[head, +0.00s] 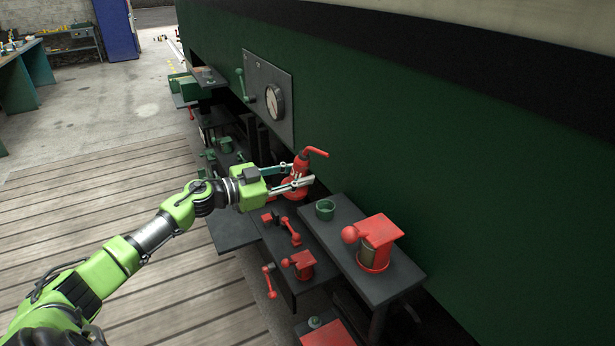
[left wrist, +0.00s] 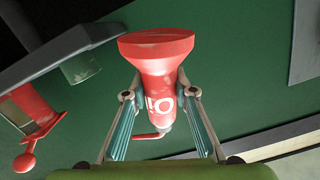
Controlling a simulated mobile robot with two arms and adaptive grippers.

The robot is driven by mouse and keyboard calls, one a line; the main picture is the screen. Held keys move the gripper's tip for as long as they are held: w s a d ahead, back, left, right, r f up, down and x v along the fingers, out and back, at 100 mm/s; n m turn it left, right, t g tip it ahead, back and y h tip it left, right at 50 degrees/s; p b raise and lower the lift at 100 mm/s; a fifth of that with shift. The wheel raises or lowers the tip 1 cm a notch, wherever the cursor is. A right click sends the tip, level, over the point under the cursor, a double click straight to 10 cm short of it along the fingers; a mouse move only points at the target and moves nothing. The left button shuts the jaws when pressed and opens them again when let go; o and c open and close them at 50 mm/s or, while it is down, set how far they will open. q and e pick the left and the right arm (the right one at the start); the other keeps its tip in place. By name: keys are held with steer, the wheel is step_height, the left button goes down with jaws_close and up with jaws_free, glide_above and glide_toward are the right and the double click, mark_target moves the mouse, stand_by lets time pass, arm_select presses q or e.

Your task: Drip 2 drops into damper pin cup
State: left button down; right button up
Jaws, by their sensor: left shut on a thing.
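My left gripper (head: 303,174) is shut on a red oil can (head: 301,167), with one finger on each side of its body. The can is about upright, its bent spout at the top pointing right. In the left wrist view the can (left wrist: 160,82) appears base up between the two fingers (left wrist: 158,110). A small green cup (head: 325,210) stands on a dark shelf (head: 344,233), to the right of and below the can in the head view. A green cup also shows in the left wrist view (left wrist: 81,66). The can is apart from the cup. My right gripper is not in view.
A red lidded fitting (head: 378,242) with a ball knob stands on the same shelf, right of the cup. Lower red fittings (head: 299,263) and levers sit nearer. A gauge panel (head: 270,98) is on the green tram side (head: 440,150). Plank floor (head: 120,205) is clear at left.

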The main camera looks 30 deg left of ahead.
arm_select(q)
steer(key=a+m+b, duration=0.1)
steer(key=m+b, duration=0.1)
steer(key=b, duration=0.1)
steer(key=a+f+m+y+b, duration=0.1)
steer(key=b, duration=0.2)
steer(key=a+f+m+b, duration=0.1)
steer(key=m+b, duration=0.1)
steer(key=b, duration=0.1)
steer(key=shift+w+a+f+m+g+y+b, duration=0.15)
steer(key=shift+w+a+m+g+y+b, duration=0.15)
steer(key=shift+w+a+b, duration=0.1)
steer(key=shift+w+r+p, duration=0.1)
steer(key=shift+r+p, duration=0.1)
steer(key=shift+p, duration=0.2)
steer(key=shift+a+r+m+y+p, duration=0.1)
steer(key=shift+r+m+y+p, duration=0.3)
steer(key=shift+r+m+p, duration=1.1)
stand_by(1.4)
steer(key=shift+r+n+p, duration=0.1)
steer(key=shift+n+p, duration=0.2)
steer(key=shift+p, duration=1.05)
stand_by(0.4)
step_height(320, 180, down, 2)
steer(key=shift+n+b, duration=0.5)
steer(key=shift+n, duration=0.1)
steer(key=shift+d+f+n+h, duration=0.2)
steer(key=shift+f+n+h, duration=0.2)
steer(key=shift+f+n, duration=0.6)
steer(key=shift+f, duration=0.15)
